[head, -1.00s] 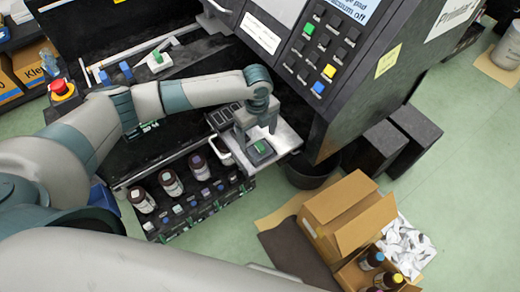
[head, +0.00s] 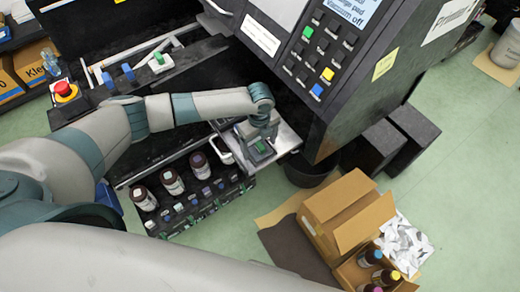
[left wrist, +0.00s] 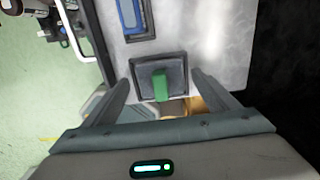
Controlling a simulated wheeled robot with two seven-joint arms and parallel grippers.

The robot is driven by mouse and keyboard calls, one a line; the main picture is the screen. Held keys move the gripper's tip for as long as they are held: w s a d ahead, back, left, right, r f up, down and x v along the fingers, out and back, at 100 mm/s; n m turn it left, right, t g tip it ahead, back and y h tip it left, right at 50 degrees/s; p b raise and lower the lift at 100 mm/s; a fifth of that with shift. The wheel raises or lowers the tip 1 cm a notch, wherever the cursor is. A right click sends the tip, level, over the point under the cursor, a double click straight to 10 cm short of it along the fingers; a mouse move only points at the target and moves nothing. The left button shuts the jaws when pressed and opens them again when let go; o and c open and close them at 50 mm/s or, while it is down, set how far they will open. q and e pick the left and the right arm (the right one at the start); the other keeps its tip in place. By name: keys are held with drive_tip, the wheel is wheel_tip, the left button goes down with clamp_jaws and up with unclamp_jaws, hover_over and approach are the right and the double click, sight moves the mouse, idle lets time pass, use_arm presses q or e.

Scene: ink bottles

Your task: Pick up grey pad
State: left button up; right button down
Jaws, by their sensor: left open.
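The grey pad (head: 255,150) is a small dark square with a green block on top, lying on a light metal shelf (head: 288,139) at the machine's front. My right gripper is not in view.
A blue piece in a dark frame (left wrist: 132,18) lies beyond the pad on the shelf. The dark machine (head: 345,85) rises close at right. A rack of bottles (head: 190,200) is below left. Cardboard boxes (head: 345,205) and a black bin (head: 308,172) stand on the floor.

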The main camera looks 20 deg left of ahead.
sight(260, 145)
use_arm(q)
drive_tip(key=shift+c, duration=1.1)
drive_tip(key=c, duration=0.9)
drive_tip(key=shift+r, duration=0.1)
drive_tip(key=shift+r, duration=0.4)
wheel_tip(260, 145, up, 3)
drive_tip(key=shift+s+d+r+b, duration=0.1)
drive_tip(key=shift+d+b, duration=0.05)
drive_tip(key=shift+b, duration=0.7)
drive_tip(key=shift+s+d+r+b, duration=0.35)
drive_tip(key=shift+s+d+r, duration=0.75)
drive_tip(key=shift+s, duration=0.45)
drive_tip(key=shift+s+d+r+b, duration=0.35)
drive_tip(key=shift+s+d+r, duration=0.8)
drive_tip(key=shift+s, duration=0.45)
drive_tip(key=shift+s+d+r+b, duration=0.35)
drive_tip(key=shift+s+d+r, duration=0.75)
drive_tip(key=shift+s, duration=0.45)
